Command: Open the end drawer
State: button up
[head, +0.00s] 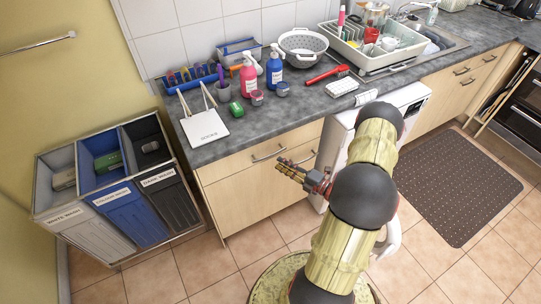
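The end drawer (240,165) is a pale wood front under the grey worktop, at the end of the counter beside the laundry bins. It looks shut. Its metal bar handle (268,153) shows near the top of the front. My gripper (284,168) is in front of this cabinet, just below and right of the handle in the picture. I see no clear contact with the handle. The fingers are small and partly overlap, so I cannot tell whether they are open or shut. My arm hides part of the units to the right.
Three sorting bins (118,205) stand left of the cabinet. A white appliance (335,145) is right of it, partly behind my arm. Bottles, a colander (303,46) and a dish rack (372,47) stand on the worktop. A dark mat (455,185) lies on the tiled floor.

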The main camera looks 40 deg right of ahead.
aim_at(271, 156)
jog(key=shift+m+h, duration=0.3)
jog(key=shift+m, duration=0.1)
jog(key=shift+w+a+f+b, duration=0.15)
jog(key=shift+w+b, duration=0.3)
jog(key=shift+w, duration=1.35)
jog(key=shift+w+a+f+b, duration=0.15)
jog(key=shift+w+b, duration=0.3)
jog(key=shift+w, duration=1.35)
jog(key=shift+c, duration=1.1)
grip_shut()
